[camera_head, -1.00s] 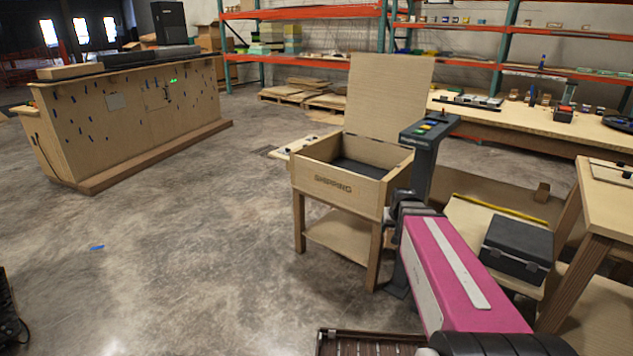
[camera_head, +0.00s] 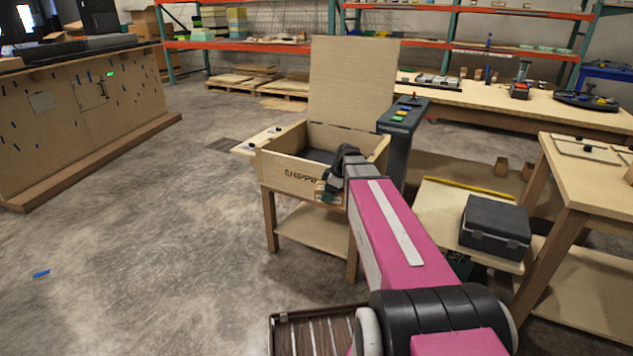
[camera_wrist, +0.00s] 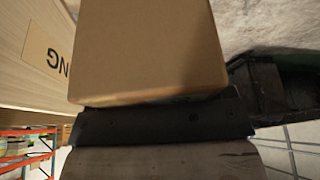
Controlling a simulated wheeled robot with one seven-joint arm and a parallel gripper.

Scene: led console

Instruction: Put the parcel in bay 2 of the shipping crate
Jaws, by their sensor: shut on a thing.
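The shipping crate (camera_head: 283,176) is a pale wooden box on legs, marked SHIPPING, with its lid (camera_head: 352,80) standing open at the back. Its inside is dark, and I cannot make out separate bays. My gripper (camera_head: 330,194) is at the crate's front right, partly hidden by my arm, and is shut on the parcel. The parcel (camera_wrist: 148,50) is a plain brown cardboard box, large in the wrist view, with a dark finger pad against it. There, the crate's lettered front wall (camera_wrist: 40,55) is close on the left. The parcel appears outside the crate, by its front wall.
A dark post (camera_head: 403,120) with coloured buttons stands at the crate's right. A small side shelf (camera_head: 255,142) juts from its left. A black case (camera_head: 495,228) lies on a low bench at right, by a wooden table (camera_head: 590,172).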

